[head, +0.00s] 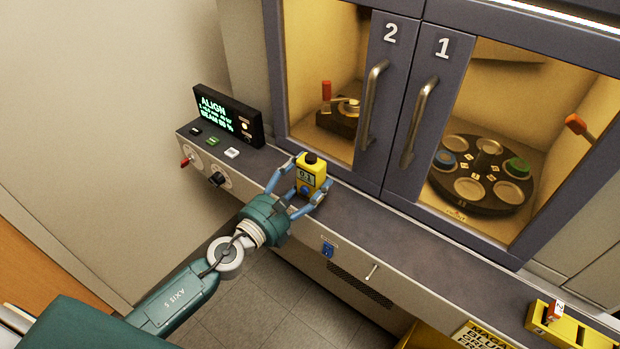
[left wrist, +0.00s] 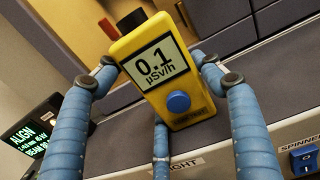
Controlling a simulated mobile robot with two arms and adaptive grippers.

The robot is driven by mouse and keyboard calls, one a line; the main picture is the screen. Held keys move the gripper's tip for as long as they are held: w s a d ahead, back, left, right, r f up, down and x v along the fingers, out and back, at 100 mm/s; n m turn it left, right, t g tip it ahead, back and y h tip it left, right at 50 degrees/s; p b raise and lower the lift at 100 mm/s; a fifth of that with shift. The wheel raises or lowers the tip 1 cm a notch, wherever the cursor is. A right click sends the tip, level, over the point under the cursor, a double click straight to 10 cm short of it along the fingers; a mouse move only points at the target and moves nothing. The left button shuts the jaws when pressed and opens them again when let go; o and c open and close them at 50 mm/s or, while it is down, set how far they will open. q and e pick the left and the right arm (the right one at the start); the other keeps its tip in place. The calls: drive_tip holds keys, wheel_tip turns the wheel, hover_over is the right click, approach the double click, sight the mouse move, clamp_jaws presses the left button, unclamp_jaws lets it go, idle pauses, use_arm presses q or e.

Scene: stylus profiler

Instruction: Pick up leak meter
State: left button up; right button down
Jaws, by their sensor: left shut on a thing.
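The leak meter (head: 312,172) is a yellow handheld box with a black knob on top, a grey display and a blue button. In the left wrist view the leak meter (left wrist: 160,70) fills the middle, slightly tilted, and its display reads 0.1 µSv/h. My left gripper (head: 306,186) has its blue fingers closed around the meter's sides at the ledge in front of the cabinet. Its fingers also show on both sides of the meter in the left wrist view (left wrist: 163,82), with a third finger below. I cannot tell whether the meter touches the ledge. My right gripper is not in view.
A grey ledge (head: 385,221) runs along the cabinet. Doors 2 (head: 387,50) and 1 (head: 432,65) have upright handles just behind the meter. An ALIGN display (head: 228,115) stands to the left, with switches and knobs near it. A yellow block (head: 570,328) sits at the far right.

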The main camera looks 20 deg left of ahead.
sight(306, 154)
use_arm(q)
wheel_tip(306, 154, up, 10)
drive_tip(key=p, duration=0.8)
wheel_tip(306, 154, up, 10)
drive_tip(key=p, duration=0.4)
